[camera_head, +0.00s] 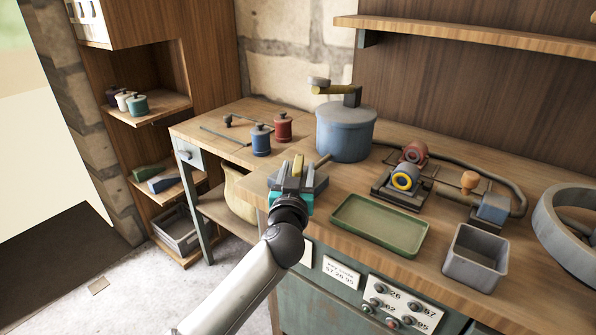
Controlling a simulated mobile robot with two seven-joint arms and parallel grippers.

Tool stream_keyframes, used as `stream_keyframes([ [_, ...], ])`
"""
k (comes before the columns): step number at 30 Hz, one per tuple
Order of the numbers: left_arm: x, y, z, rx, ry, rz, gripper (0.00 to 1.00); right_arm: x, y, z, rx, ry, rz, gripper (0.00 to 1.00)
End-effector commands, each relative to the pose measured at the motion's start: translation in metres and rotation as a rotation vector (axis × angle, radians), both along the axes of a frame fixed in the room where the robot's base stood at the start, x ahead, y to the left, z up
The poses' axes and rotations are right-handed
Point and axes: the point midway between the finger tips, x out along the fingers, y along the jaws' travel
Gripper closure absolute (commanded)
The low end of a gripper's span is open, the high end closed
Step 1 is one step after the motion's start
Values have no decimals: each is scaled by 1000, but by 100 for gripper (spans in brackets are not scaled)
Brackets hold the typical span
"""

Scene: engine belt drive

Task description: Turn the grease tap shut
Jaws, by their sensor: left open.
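A blue-grey pot (345,135) with a dark crank arm and a brass-coloured bar (333,89) on top stands at the back of the bench. A short rod (322,161) shows low at its left, beside my gripper. My left gripper (297,174) is open at the bench's left corner, just left of and in front of the pot. A yellow bar (298,166) shows between its fingers; it may be the grease tap's handle. I cannot tell whether the fingers touch it. The gripper hides the bar's lower part and mount. My right gripper is not in view.
A green tray (380,224) and grey bin (475,258) sit near the bench's front. Blue (260,140) and red (283,127) canisters occupy the side table.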

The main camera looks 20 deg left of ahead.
Motion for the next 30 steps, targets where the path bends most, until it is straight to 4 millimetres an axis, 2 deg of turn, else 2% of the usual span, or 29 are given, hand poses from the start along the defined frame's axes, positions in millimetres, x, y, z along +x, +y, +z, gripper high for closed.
stream_keyframes([
  [11, 5, 1, 0, 0, 0, 0, 45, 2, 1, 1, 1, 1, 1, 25],
  [26, 5, 1, 0, 0, 0, 0, 99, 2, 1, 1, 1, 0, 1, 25],
  [30, 5, 1, 0, 0, 0, 0, 100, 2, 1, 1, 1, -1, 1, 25],
])
